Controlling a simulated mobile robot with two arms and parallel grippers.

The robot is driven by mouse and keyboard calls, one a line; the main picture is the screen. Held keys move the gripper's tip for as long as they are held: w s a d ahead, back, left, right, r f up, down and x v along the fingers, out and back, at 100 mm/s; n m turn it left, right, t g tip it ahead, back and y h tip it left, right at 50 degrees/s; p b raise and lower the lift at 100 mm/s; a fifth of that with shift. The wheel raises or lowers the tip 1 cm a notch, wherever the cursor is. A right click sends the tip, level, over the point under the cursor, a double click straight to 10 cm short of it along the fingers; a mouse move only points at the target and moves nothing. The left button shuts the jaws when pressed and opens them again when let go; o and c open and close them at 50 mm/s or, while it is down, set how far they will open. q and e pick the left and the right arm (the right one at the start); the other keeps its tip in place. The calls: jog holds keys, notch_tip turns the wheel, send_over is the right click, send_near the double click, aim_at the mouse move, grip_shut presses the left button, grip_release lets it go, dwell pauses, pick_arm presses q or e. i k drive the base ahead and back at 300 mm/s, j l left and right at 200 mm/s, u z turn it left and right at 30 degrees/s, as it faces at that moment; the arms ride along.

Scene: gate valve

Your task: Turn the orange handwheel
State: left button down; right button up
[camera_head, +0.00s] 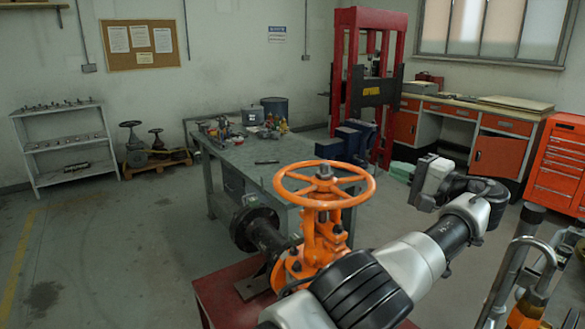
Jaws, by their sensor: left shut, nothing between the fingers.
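The orange handwheel (358,196) sits flat on top of an orange gate valve (322,236) with a dark flanged pipe end (256,226). The valve stands on a red stand (222,296) in the lower middle. My left arm crosses in front of the valve's lower part and hides some of it. My left gripper (422,200) is to the right of the handwheel, apart from it, shut with nothing held. My right gripper does not show.
A grey workbench (240,165) with tools stands behind the valve. A red press frame (388,90) is at the back. Metal tubes and orange parts (520,290) fill the lower right, near an orange tool cabinet (560,165). The left floor is clear, before a shelf (70,145).

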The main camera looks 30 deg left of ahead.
aim_at(320, 183)
jog(key=k+j, duration=0.1)
jog(key=j, duration=0.4)
jog(key=k+j, duration=0.1)
jog(key=j, duration=0.35)
jog(key=k+j, duration=0.1)
jog(key=j, duration=0.4)
